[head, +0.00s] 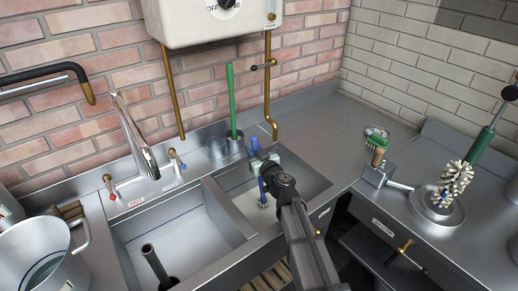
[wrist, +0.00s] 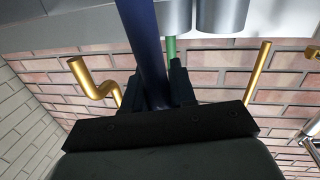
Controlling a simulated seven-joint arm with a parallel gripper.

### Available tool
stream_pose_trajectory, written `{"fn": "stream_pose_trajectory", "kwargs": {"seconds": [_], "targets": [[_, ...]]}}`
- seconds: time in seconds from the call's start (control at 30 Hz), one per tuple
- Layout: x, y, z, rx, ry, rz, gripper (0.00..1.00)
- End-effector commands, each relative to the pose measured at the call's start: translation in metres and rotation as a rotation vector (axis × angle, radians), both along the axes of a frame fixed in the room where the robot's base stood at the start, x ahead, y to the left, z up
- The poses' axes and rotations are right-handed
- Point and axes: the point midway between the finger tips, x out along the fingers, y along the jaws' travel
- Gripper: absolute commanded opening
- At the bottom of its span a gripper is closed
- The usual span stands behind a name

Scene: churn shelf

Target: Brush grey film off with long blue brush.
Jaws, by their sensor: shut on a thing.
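My gripper (head: 262,165) is over the right sink basin (head: 305,180), shut on the handle of the long blue brush (head: 262,187). The brush hangs roughly upright, with a short blue end above the fingers and its lower end down in the basin near the floor. In the wrist view, the blue handle (wrist: 143,40) runs between the dark fingers (wrist: 157,92). The brush head is small and hard to make out. I cannot clearly pick out the grey film in either view.
Metal cups (head: 217,147) stand on the back ledge, with a green-handled brush (head: 231,100) in one. The left basin (head: 170,235) holds a dark standing pipe (head: 155,263). A tap (head: 135,135) stands behind it. A metal pail (head: 40,255) is at far left. A bristly green-handled brush (head: 455,180) stands at right.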

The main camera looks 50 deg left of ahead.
Motion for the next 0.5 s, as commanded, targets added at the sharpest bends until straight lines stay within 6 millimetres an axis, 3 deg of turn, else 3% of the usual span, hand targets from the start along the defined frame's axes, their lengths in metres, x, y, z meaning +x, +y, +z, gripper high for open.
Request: {"fn": "stream_pose_trajectory", "kwargs": {"seconds": [0.5], "targets": [[-0.028, 0.000, 0.000, 0.000, 0.002, 0.001, 0.00]]}}
